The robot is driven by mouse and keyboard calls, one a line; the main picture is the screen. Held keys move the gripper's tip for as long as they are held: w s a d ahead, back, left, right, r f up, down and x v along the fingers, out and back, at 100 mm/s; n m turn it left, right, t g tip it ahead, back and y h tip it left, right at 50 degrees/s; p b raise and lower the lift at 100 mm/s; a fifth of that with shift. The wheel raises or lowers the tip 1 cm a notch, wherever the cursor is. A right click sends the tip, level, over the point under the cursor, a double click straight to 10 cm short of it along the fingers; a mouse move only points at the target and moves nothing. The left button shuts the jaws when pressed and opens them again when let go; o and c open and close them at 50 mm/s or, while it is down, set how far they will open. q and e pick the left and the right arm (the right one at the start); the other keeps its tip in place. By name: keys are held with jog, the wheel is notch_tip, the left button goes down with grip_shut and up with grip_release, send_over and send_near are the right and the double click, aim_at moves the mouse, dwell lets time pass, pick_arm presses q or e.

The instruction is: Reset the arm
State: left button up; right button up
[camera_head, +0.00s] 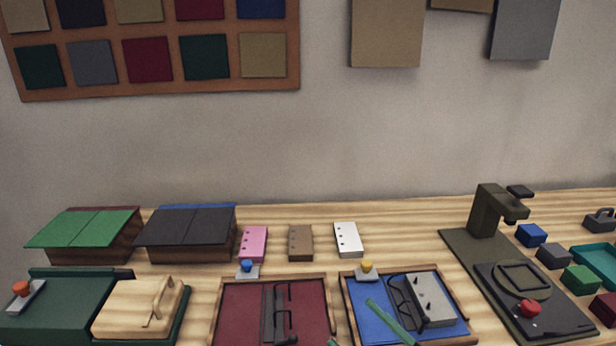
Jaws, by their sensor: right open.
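My right gripper (351,321) comes in at the bottom edge, right of the middle. One green finger shows clearly over the blue-lined tray (361,311), and a small tip of the other finger shows left of it, beside the red-lined tray (240,306). The fingers stand apart with nothing seen between them. The rest of this arm is out of frame. My left gripper is not in view.
The blue-lined tray holds a grey block (429,299) and dark wire-framed items. A dark press-like stand (490,212) rises at right. A wooden block (130,308) with a handle sits in a green tray at left. Pink (253,243), brown (300,243) and white (347,239) pieces lie behind.

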jog(key=s+d+f+m+h+p, duration=0.1)
jog(key=d+f+m+h, duration=0.25)
jog(key=f, duration=0.25)
jog(key=s+d+f+m+h, duration=0.2)
jog(key=f+m+h, duration=0.2)
jog(key=f+m, duration=0.1)
jog(key=s+d+f+m+g+h, duration=0.1)
jog(key=s+f+m+g, duration=0.1)
jog(key=s+f, duration=0.4)
jog(key=s+d+f+m+g+h+p, duration=0.1)
jog(key=s+f+m+g+h, duration=0.1)
jog(key=s+f, duration=0.5)
jog(key=f+m+g, duration=0.1)
jog(key=g, duration=0.1)
jog(key=shift+d+g, duration=0.3)
jog(key=shift+d, duration=0.05)
